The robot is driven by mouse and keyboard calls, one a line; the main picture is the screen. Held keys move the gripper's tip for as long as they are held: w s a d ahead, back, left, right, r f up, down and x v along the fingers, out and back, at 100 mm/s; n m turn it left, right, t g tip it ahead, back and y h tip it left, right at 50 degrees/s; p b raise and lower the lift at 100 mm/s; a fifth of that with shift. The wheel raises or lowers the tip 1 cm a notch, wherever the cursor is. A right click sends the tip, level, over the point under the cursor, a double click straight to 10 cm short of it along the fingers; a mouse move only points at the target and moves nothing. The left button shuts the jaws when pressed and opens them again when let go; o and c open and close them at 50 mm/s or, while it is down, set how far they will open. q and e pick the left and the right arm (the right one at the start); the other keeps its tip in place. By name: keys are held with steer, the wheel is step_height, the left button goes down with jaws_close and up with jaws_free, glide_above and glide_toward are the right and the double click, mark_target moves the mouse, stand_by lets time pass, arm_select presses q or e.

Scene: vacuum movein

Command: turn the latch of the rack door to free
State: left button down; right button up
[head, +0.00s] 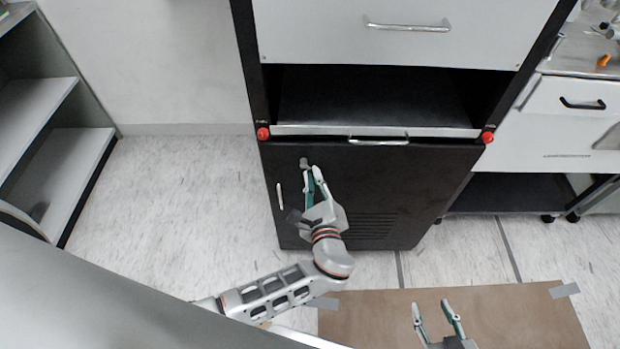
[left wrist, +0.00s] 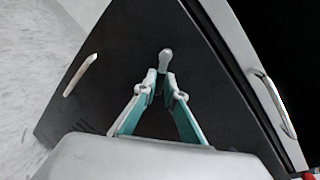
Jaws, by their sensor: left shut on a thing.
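The rack door (head: 375,190) is a dark panel low on the black rack, with vent slots at its lower right. A small grey latch (head: 304,162) sits near its upper left. My left gripper (head: 312,172) is at the latch, and the left wrist view shows its fingertips (left wrist: 162,78) closed around the latch's near end. The latch's grey rounded end (left wrist: 166,55) sticks out beyond the fingertips; the rest is hidden between them. A pale vertical handle (head: 279,196) is on the door's left edge. My right gripper (head: 436,312) is open and empty at the bottom, over the brown mat.
Above the door is a shelf edge with a metal handle (head: 378,142) and red knobs (head: 263,134) at its corners. A grey shelf unit (head: 50,160) stands left, a white drawer cabinet (head: 560,120) right. A brown mat (head: 370,318) lies taped to the floor. Floor left of the rack is clear.

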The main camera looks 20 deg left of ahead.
arm_select(q)
steer(key=n, duration=0.2)
steer(key=d+r+n+h, duration=0.1)
steer(key=n, duration=0.1)
steer(key=shift+r+n, duration=0.2)
steer(key=shift+n, duration=0.2)
steer(key=n, duration=0.1)
steer(key=r+n+h, duration=0.1)
steer(key=shift+w+n+b, duration=0.1)
steer(key=shift+n+b, duration=0.2)
steer(key=shift+r+n+h, duration=0.3)
steer(key=shift+n, duration=0.5)
steer(key=c, duration=2.1)
jaws_free()
steer(key=shift+r, duration=0.1)
